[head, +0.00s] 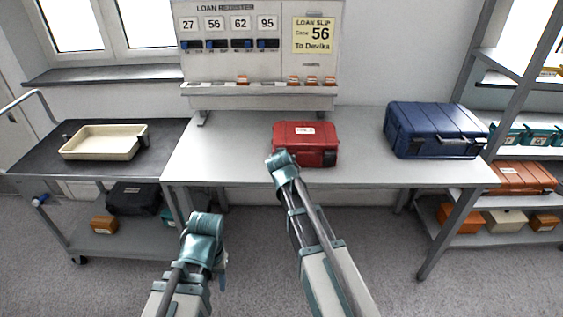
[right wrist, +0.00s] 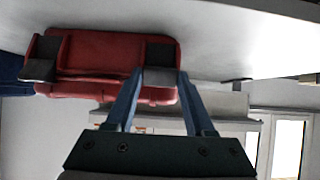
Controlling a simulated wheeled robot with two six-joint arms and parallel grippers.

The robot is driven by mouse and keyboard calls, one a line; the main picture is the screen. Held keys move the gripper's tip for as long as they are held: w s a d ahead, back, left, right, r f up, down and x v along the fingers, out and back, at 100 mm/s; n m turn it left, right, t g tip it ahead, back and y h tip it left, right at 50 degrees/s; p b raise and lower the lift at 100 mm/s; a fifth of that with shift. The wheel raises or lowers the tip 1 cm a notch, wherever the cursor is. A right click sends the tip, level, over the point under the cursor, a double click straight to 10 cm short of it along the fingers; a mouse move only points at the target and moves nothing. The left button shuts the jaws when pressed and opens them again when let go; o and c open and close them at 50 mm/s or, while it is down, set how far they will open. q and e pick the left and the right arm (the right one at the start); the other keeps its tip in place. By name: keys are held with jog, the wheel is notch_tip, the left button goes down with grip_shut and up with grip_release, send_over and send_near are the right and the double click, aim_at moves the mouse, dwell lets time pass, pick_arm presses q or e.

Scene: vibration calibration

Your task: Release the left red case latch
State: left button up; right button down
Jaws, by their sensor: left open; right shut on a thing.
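The red case (head: 305,143) stands closed near the front of the bench, and it fills the upper left of the right wrist view (right wrist: 95,52). That view is turned over and shows two dark latches on the case front. My right gripper (head: 281,157) is at the left part of the case front. Its fingers (right wrist: 161,80) are shut on the left latch (right wrist: 160,52), which appears on the right there. In the head view my gripper hides this latch. The other latch (right wrist: 40,68) is free. My left gripper (head: 206,228) is open and empty, low in front of the bench.
The bench (head: 235,150) also carries a blue case (head: 435,128) at the right. A panel (head: 230,60) with a loan slip (head: 314,35) stands behind. A cart (head: 35,155) with a cream tray (head: 103,143) is at the left, shelving with cases (head: 522,178) at the right.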

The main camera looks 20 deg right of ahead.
dwell(0.3)
jog(key=shift+c, duration=1.3)
grip_release()
jog(key=p+v, duration=0.7)
jog(key=v, duration=0.6)
jog(key=shift+s+r+p, duration=0.2)
jog(key=shift+s+p, duration=0.1)
jog(key=shift+p, duration=0.1)
jog(key=shift+a, duration=0.1)
